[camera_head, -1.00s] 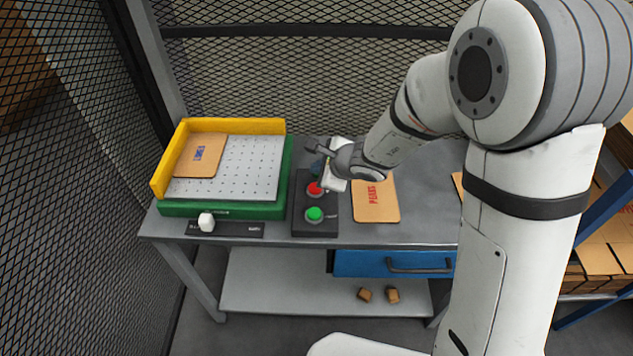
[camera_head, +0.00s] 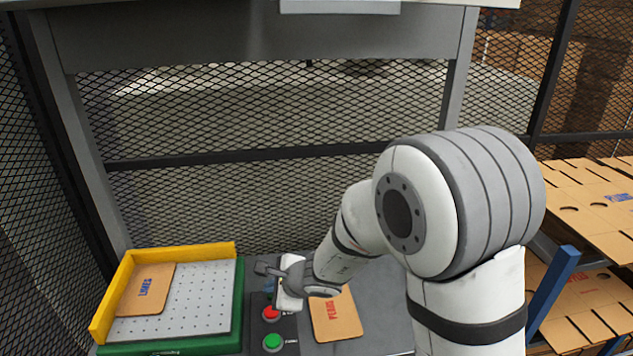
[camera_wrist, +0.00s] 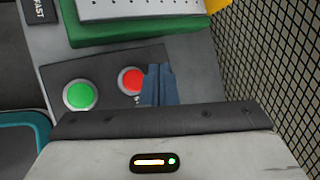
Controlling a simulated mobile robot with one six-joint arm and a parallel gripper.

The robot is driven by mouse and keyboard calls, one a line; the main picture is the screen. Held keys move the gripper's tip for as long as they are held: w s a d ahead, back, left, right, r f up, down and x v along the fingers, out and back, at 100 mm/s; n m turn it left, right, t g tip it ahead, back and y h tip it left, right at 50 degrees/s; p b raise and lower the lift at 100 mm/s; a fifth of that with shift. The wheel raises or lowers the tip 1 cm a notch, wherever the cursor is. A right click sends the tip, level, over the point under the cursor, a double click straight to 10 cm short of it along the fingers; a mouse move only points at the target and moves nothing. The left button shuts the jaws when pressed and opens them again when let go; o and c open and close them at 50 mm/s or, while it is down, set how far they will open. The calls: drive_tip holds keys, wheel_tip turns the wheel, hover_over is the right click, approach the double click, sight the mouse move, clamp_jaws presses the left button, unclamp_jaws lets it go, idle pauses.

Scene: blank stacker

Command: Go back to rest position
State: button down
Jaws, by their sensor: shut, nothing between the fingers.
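My gripper (camera_head: 268,271) is above the far end of the dark button panel (camera_head: 259,328), at the back of the workbench. In the wrist view its blue fingertips (camera_wrist: 159,85) are together with nothing between them, close to the red button (camera_wrist: 131,80) in the picture. I cannot tell whether they touch the panel. The red button also shows in the head view (camera_head: 271,312), with the green button (camera_head: 273,342) nearer the front. My arm reaches in from the right.
Left of the panel is a perforated plate (camera_head: 200,300) with yellow walls (camera_head: 185,252) and a green base (camera_head: 240,310); a cardboard blank (camera_head: 146,290) lies on it. Another blank (camera_head: 338,318) lies right of the panel. Mesh fencing (camera_head: 260,200) stands behind; a shelf of cardboard (camera_head: 590,215) is at right.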

drive_tip(key=s+d+r+n+g, duration=0.2)
drive_tip(key=s+d+r+n, duration=0.5)
drive_tip(key=d+r+n, duration=0.25)
drive_tip(key=s+d+r+n+h, duration=0.1)
drive_tip(key=s+d+n+h, duration=0.2)
drive_tip(key=s+d, duration=0.3)
drive_tip(key=s+d+r+n+h, duration=0.1)
drive_tip(key=s+d+n+h, duration=0.2)
drive_tip(key=d, duration=1.1)
drive_tip(key=s+h, duration=0.1)
drive_tip(key=s, duration=0.2)
drive_tip(key=shift+d+r+h, duration=0.25)
drive_tip(key=shift+r+h, duration=0.05)
drive_tip(key=shift+r, duration=0.1)
